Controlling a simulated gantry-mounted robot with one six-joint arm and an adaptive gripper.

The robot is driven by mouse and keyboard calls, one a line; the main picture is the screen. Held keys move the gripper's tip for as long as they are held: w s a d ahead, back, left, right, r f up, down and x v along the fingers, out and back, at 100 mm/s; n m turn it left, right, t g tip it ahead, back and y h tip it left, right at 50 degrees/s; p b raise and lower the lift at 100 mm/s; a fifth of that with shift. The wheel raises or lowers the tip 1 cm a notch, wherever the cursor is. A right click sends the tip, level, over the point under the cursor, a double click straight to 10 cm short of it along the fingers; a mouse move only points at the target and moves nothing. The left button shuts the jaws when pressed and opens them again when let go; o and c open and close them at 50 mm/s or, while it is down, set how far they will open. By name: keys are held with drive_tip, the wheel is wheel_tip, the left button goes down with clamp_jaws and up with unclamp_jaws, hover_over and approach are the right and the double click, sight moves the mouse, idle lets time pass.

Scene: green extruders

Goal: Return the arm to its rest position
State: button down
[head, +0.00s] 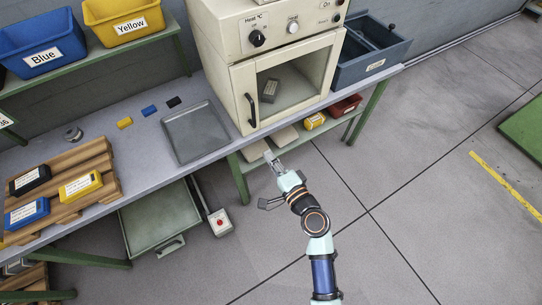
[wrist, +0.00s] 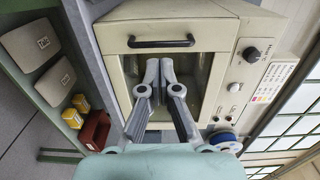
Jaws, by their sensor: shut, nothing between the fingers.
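My arm reaches up from the bottom of the head view over the floor, in front of the bench. My gripper (head: 271,158) is at its end, in front of the bench edge below the oven. The wrist view shows the gripper (wrist: 159,66) with its fingers together and empty. Behind the fingers is the cream oven (head: 240,80) with its door shut. The oven's dark handle (wrist: 160,42) shows just beyond the fingertips in that view. I cannot tell the exact gap between fingertips and door.
A metal tray (head: 196,134) lies on the bench left of the oven. A wooden rack (head: 62,160) with boxes is at left. A dark blue bin (head: 366,66) stands right. Open floor (head: 420,190) lies right of my arm.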

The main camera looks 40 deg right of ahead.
drive_tip(key=shift+r, duration=0.1)
idle(0.3)
drive_tip(key=w+a+r+n+g+y, duration=0.1)
drive_tip(key=a+r+n+g+y, duration=0.15)
drive_tip(key=a+r+n, duration=0.5)
drive_tip(key=w+a+r+n+g+y, duration=0.15)
drive_tip(key=a+n+y, duration=0.25)
drive_tip(key=a+n, duration=0.8)
drive_tip(key=s+a+r+h, duration=0.2)
drive_tip(key=s+a+r, duration=0.25)
drive_tip(key=a, duration=0.25)
wheel_tip(320, 180, up, 32)
drive_tip(key=s+h+p, duration=0.1)
drive_tip(key=s+p, duration=0.1)
drive_tip(key=p, duration=2.8)
drive_tip(key=shift+d+f+n+g+p, duration=0.25)
drive_tip(key=shift+d+n+g+p, duration=0.05)
drive_tip(key=shift+d+n+p, duration=0.1)
drive_tip(key=shift+s, duration=0.1)
